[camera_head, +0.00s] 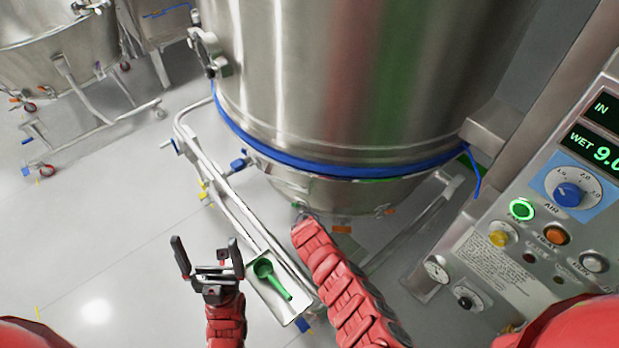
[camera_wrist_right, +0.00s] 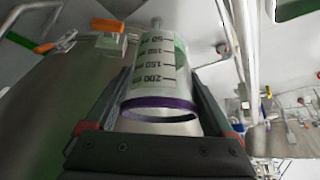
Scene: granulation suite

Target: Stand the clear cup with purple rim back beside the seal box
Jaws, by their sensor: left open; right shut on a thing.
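The clear cup with purple rim (camera_wrist_right: 158,80) shows in the right wrist view, with black volume marks on its wall. Its purple rim is nearest the camera and its base points away. My right gripper (camera_wrist_right: 163,92) is shut on the cup, one finger on each side. In the head view my right arm reaches under the big steel vessel; its gripper and the cup are hidden there. My left gripper (camera_head: 207,262) is open and empty, left of a white tray. I cannot pick out the seal box in either view.
The white tray (camera_head: 284,312) holds a green scoop (camera_head: 265,270). The big steel vessel (camera_head: 330,80) stands over a metal frame (camera_head: 222,185). A control panel (camera_head: 530,240) is at right. An orange handle (camera_wrist_right: 108,25) is near the cup.

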